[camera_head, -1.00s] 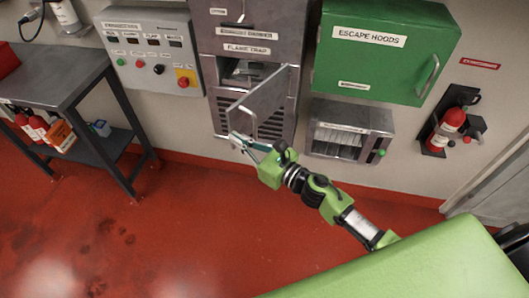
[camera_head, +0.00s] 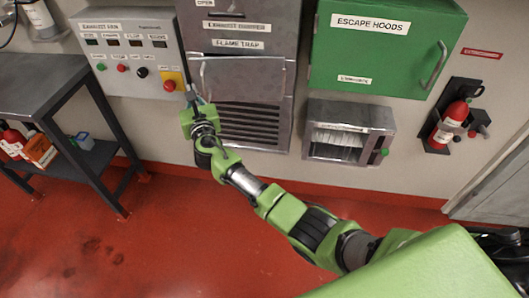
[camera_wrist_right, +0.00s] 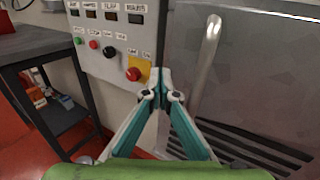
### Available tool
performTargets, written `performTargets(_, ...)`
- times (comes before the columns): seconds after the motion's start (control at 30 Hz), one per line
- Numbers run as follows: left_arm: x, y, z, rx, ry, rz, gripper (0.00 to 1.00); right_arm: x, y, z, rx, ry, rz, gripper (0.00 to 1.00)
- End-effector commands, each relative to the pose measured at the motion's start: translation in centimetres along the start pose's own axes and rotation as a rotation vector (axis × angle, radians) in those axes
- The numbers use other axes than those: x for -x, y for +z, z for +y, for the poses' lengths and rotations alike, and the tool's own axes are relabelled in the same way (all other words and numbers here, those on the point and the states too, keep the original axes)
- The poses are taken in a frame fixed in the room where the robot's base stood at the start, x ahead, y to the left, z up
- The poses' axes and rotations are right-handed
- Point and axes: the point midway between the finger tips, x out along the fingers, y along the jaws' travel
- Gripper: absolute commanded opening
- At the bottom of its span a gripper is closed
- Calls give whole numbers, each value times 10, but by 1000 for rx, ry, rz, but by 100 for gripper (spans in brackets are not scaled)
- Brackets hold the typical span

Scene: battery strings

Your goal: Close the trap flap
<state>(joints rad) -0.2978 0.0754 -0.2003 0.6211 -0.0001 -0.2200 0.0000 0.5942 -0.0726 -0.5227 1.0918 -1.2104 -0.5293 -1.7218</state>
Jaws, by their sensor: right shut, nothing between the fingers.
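The flame trap flap (camera_head: 243,80) is a grey metal panel below the "FLAME TRAP" label (camera_head: 248,43). It covers the opening and lies almost in line with the cabinet front; I cannot tell if it is fully flush. In the right wrist view the flap (camera_wrist_right: 265,75) fills the right side, with its silver bar handle (camera_wrist_right: 207,65). My right gripper (camera_head: 191,92) is at the flap's left edge, shut and empty. In the wrist view its fingertips (camera_wrist_right: 157,76) meet just left of the handle; contact is unclear. My left gripper is not in view.
A control panel (camera_head: 129,55) with a red button (camera_head: 169,85) is close left of my gripper. A louvred grille (camera_head: 250,125) is below the flap. A green escape hood cabinet (camera_head: 385,55) and a small grey box (camera_head: 347,132) are to the right. A grey table (camera_head: 45,85) is left.

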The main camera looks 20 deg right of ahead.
Motion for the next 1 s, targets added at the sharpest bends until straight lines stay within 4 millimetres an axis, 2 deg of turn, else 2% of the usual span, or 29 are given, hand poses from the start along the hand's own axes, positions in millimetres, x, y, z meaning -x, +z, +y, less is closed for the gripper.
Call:
performTargets(0.03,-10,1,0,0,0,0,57,-10,-3,-2,2,0,-2,0)
performTargets(0.2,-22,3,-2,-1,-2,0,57,-33,-3,-10,2,0,-2,0)
performTargets(0.4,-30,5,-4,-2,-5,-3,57,-50,-2,-17,2,0,-1,0)
performTargets(1.0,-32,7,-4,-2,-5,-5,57,-57,1,-23,1,-5,-1,0)
